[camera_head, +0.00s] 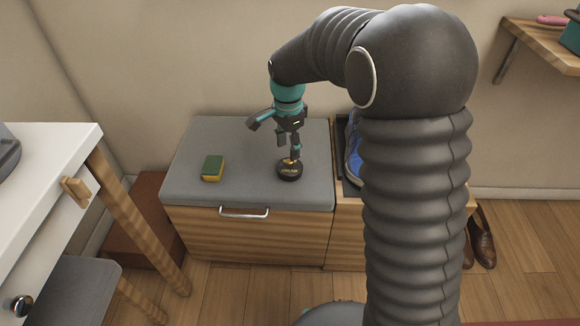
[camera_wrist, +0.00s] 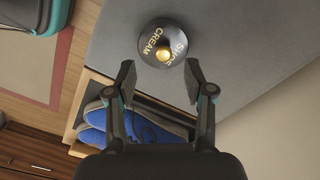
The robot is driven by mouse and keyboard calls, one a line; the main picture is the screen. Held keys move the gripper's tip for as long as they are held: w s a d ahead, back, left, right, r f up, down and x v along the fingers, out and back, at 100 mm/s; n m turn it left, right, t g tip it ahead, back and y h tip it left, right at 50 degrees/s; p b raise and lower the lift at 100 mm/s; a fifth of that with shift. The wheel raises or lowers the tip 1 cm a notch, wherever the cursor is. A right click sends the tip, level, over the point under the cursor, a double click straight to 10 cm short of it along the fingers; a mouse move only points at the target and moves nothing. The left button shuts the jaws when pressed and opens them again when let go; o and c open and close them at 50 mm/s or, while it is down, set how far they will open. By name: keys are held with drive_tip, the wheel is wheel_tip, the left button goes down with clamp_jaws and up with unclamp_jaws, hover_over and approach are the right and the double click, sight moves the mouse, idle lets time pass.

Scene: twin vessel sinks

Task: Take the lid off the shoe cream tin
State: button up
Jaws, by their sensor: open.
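The shoe cream tin (camera_head: 290,172) is small, round and black, and stands on the grey cushioned top of a low bench. In the wrist view its lid (camera_wrist: 152,37) faces the camera, with gold "SHOE CREAM" lettering and a gold knob (camera_wrist: 164,54) in the middle. The lid is on the tin. My gripper (camera_head: 294,157) is above the tin, pointing down. In the wrist view my gripper (camera_wrist: 158,82) is open, its two fingers spread, with nothing between them. The tin shows just beyond the fingertips.
A green and yellow sponge-like block (camera_head: 213,167) lies left on the bench cushion (camera_head: 240,190). Blue shoes (camera_head: 354,150) sit in an open compartment to the right. A white table (camera_head: 40,190) stands at left, brown shoes (camera_head: 482,238) on the floor at right. The cushion is otherwise clear.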

sight(289, 161)
drive_tip(key=shift+w+d+f, duration=0.1)
drive_tip(key=shift+w+f, duration=0.05)
drive_tip(key=shift+f, duration=1.3)
drive_tip(key=shift+w+d+f, duration=0.1)
drive_tip(key=shift+w+f, duration=0.05)
drive_tip(key=shift+f, duration=1.25)
clamp_jaws()
